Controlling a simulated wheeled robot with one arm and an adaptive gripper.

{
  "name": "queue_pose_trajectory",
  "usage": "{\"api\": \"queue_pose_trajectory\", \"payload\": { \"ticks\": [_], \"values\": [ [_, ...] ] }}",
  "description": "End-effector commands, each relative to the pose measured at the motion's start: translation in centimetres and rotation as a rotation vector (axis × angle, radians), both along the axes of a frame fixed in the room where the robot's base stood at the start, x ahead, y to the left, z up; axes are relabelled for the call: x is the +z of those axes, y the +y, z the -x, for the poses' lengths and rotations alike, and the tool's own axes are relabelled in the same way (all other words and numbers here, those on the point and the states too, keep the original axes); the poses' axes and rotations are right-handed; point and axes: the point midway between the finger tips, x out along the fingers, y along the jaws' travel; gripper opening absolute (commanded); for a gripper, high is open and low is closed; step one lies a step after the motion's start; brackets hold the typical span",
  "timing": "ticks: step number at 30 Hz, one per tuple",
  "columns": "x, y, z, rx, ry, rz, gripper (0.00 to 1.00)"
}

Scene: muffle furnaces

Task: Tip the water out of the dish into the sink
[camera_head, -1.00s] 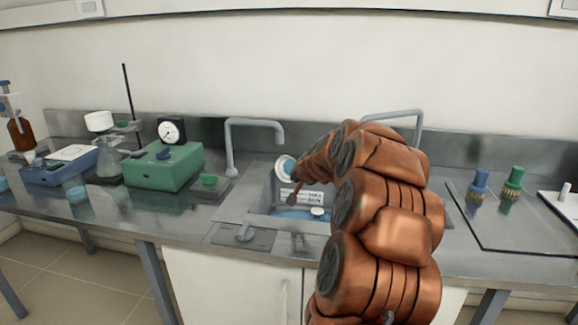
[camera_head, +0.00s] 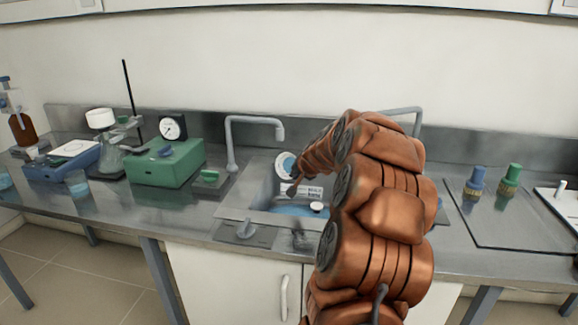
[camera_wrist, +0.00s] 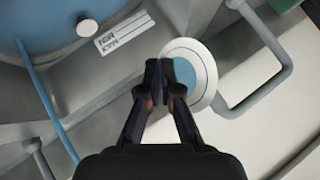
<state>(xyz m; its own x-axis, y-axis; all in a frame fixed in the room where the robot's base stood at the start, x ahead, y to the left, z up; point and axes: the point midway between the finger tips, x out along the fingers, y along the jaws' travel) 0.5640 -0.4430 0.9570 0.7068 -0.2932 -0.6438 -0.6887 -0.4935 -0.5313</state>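The dish (camera_head: 285,164) is round and white-rimmed with blue inside. It stands tilted steeply at the back left of the sink, its blue face towards the head camera. In the wrist view the dish (camera_wrist: 208,80) is beside and partly behind my fingertips. My gripper (camera_wrist: 160,75) has its two fingers close together at the dish's near rim and looks shut on it. In the head view my arm hides most of the gripper. The sink (camera_head: 263,217) has blue in its basin, and a white labelled piece and a small white round thing show there.
A grey tap (camera_head: 231,148) curves up left of the dish. A green box (camera_head: 165,163) with a dial gauge (camera_head: 173,127) stands further left. Blue and green bottles (camera_head: 474,180) stand on the right. My arm covers the sink's right part.

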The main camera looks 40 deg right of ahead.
Motion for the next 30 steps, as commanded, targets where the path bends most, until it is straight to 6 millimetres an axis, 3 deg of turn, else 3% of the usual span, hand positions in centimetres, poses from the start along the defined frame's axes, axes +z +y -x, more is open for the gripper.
{"api": "queue_pose_trajectory", "payload": {
  "ticks": [30],
  "values": [
    [0.79,-0.15,-0.07,0.000,0.042,-0.180,0.00]
  ]
}}
